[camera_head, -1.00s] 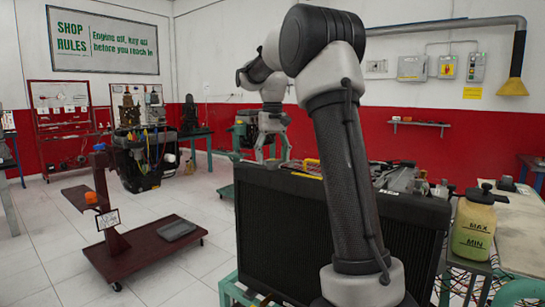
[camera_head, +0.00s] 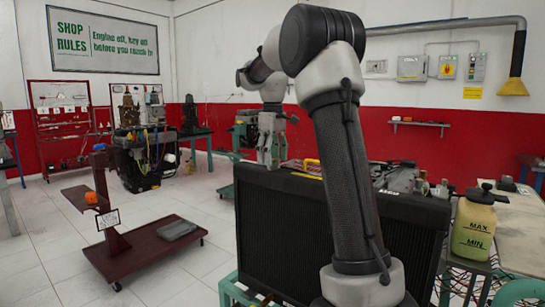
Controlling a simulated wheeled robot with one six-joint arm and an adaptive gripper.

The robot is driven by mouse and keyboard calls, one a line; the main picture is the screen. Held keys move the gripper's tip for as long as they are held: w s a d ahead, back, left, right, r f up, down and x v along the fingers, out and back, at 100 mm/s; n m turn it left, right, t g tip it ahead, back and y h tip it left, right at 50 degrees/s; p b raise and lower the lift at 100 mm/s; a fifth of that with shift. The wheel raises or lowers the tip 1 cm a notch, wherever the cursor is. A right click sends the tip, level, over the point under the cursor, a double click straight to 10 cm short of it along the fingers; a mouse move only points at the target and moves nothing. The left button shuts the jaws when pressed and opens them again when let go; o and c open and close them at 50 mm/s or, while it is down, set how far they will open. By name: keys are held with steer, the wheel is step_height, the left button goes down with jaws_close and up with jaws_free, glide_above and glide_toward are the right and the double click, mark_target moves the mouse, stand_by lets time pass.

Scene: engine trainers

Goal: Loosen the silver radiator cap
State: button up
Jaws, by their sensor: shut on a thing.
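The black radiator (camera_head: 300,235) stands upright in front of me on a green stand. My gripper (camera_head: 268,164) points down at the left end of the radiator's top edge. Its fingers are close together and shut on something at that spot. The silver radiator cap cannot be made out by itself; the fingers cover the place where they grip. My own arm hides part of the radiator's middle.
Behind the radiator are engine parts (camera_head: 400,178). A coolant bottle (camera_head: 474,222) marked MAX and MIN stands right of it, by a pale bench (camera_head: 520,225). A dark red trolley (camera_head: 150,258) stands on the floor at left. Open floor lies between.

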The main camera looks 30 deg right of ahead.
stand_by(0.4)
steer(key=o, duration=1)
step_height(320, 180, up, 12)
stand_by(0.3)
